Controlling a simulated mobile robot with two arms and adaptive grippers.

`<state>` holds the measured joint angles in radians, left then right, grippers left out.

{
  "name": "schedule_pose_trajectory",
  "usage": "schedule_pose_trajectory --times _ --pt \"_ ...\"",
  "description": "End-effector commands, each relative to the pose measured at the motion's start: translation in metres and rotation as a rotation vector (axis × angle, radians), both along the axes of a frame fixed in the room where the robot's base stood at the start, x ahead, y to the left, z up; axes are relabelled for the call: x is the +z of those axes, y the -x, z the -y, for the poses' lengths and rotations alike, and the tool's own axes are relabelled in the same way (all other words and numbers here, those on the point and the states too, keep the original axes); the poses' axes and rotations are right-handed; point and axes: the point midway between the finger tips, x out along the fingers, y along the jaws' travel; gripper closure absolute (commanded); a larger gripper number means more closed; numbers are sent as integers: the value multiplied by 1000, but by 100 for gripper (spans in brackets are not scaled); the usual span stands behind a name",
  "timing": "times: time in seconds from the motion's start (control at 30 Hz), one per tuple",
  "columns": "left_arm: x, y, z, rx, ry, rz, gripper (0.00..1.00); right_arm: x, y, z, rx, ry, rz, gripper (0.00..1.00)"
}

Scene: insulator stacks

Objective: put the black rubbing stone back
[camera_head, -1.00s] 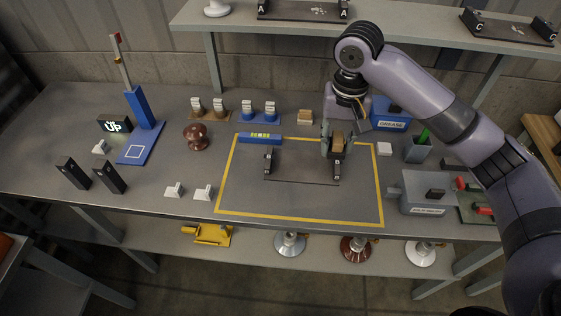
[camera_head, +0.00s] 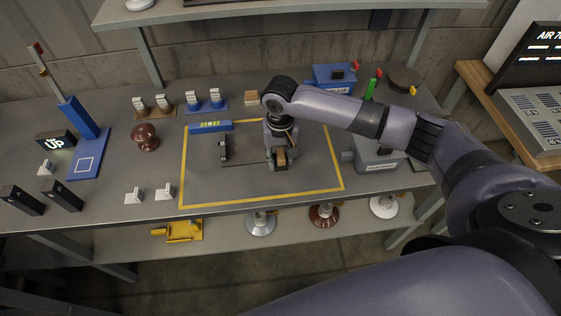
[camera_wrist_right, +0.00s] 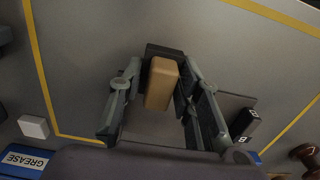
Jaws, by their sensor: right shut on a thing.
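My right gripper (camera_head: 281,158) is shut on a block with a tan body and a black part, which I take for the rubbing stone (camera_head: 280,158). In the right wrist view the tan body (camera_wrist_right: 161,88) sits between both fingers of the gripper (camera_wrist_right: 160,76), with the black part at its far end. The gripper is over the right part of the yellow-framed area. I cannot tell whether the block touches anything below. My left gripper is not in view.
A loose tan block (camera_head: 252,98) and a blue grease box (camera_head: 335,76) stand behind. A grey box (camera_head: 380,155) is to the right.

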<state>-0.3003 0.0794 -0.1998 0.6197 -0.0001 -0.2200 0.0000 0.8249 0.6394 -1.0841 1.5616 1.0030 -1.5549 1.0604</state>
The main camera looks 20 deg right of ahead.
Motion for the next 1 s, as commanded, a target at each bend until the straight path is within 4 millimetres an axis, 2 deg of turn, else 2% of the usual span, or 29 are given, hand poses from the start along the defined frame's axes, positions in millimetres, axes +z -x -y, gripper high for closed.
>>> schedule_pose_trajectory --times 0.1,0.2,0.6,0.63,0.9,1.0 --pt "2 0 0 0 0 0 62 -19 1 0 -1 1 -4 95" --pt "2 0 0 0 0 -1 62 -28 1 0 -1 0 -3 95" --pt "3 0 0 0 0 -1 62 -33 1 0 0 -1 -2 95" --pt "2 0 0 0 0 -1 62 -33 0 0 0 1 -1 67" --pt "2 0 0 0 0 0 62 -33 0 0 0 1 -1 49" --pt "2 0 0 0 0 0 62 -33 0 0 0 1 -1 49"
